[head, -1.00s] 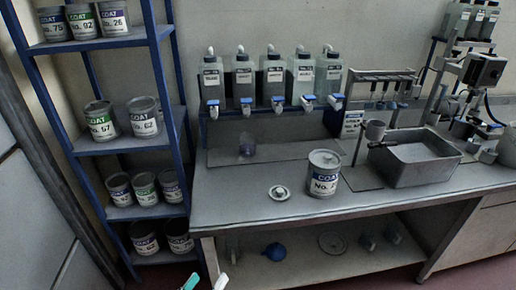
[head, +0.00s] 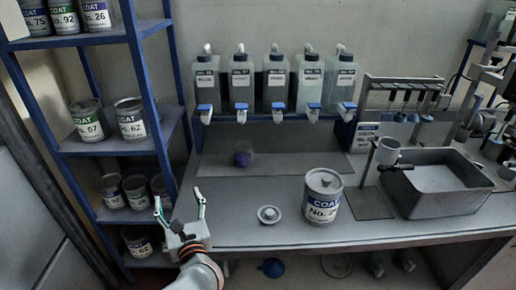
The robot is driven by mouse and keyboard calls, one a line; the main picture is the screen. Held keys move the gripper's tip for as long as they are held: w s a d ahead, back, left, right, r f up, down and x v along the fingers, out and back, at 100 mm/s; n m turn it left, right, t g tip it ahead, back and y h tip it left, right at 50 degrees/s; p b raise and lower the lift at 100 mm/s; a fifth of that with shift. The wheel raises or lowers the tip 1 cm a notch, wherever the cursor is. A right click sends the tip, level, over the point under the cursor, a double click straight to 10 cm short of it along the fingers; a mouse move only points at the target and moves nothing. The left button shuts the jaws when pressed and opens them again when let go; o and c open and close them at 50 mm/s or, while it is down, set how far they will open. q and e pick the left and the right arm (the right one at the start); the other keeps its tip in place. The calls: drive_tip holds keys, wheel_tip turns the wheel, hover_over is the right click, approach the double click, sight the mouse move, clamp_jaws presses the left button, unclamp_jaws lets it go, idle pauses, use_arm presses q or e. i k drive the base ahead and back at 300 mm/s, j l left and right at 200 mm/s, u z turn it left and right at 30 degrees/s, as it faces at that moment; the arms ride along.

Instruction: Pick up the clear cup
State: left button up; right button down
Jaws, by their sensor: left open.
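The clear cup (head: 243,147) stands on the back strip of the bench under the row of dispensers, with something purple in its lower part. My left gripper (head: 178,198) is open and empty at the bench's left end. It is in front of the cup and to its left, clearly apart from it. My right gripper is not in view.
A large coat can (head: 322,198) and a round lid (head: 268,215) stand on the bench (head: 250,235) right of my gripper. Bottles with blue taps (head: 276,85) hang above the cup. A blue shelf (head: 110,148) with cans is at left.

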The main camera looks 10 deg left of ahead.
sight(243, 155)
drive_tip(key=i+l, duration=0.75)
